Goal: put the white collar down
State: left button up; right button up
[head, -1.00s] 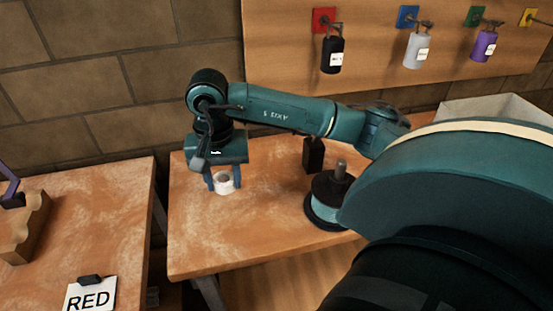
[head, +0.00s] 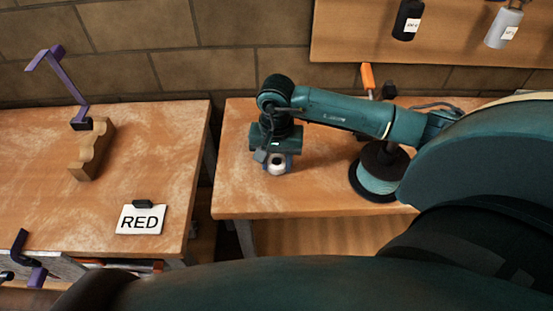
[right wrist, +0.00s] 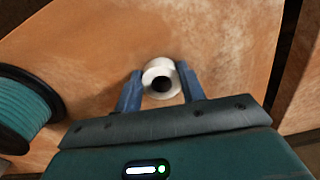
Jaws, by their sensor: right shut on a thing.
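The white collar (head: 277,170) is a short ring with a dark hole. It is in my right gripper (head: 276,165), over the left part of the right-hand bench (head: 310,200). In the right wrist view the collar (right wrist: 160,64) sits between the two blue fingers of the right gripper (right wrist: 162,88), which are shut on its sides, hole facing the camera. I cannot tell whether its underside touches the bench top. My left gripper is not in view.
A teal spool (head: 375,183) with dark flanges stands right of the collar. An orange-handled tool (head: 367,76) is behind. The left bench holds a wavy wooden block (head: 92,150), a purple angled piece (head: 65,75) and a RED sign (head: 140,219). Bench around the collar is clear.

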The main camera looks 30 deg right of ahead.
jog(key=shift+f, duration=0.15)
jog(key=o, duration=0.5)
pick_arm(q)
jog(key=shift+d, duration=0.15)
pick_arm(e)
jog(key=o, duration=0.5)
jog(key=shift+c, duration=0.2)
jog(key=shift+r, duration=0.35)
pick_arm(q)
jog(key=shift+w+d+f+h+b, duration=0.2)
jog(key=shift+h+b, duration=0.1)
jog(key=shift+b, duration=0.55)
pick_arm(e)
notch_tip(320, 180, up, 12)
jog(key=shift+f, duration=0.15)
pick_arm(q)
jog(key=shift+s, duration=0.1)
